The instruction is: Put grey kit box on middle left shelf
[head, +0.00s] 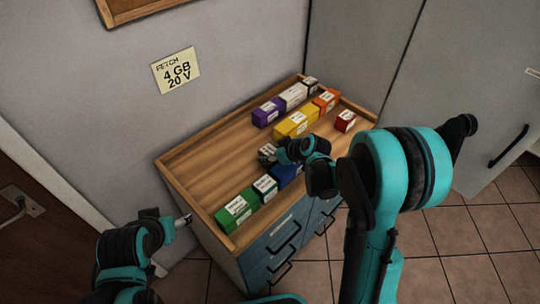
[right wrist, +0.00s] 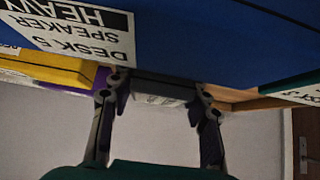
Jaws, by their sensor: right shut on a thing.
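My right gripper (head: 268,153) is over the middle of the wooden cabinet top, just behind the blue box. In the right wrist view its two fingers (right wrist: 158,90) are on either side of a dark grey box (right wrist: 165,86), which I take for the grey kit box. A pale label shows on it. In the head view the gripper and arm hide most of it, and I cannot tell whether it is clear of the wood. My left gripper (head: 184,220) is left of the cabinet's front corner, its jaw gap too small to judge. No shelf is in view.
The top's left part is clear.

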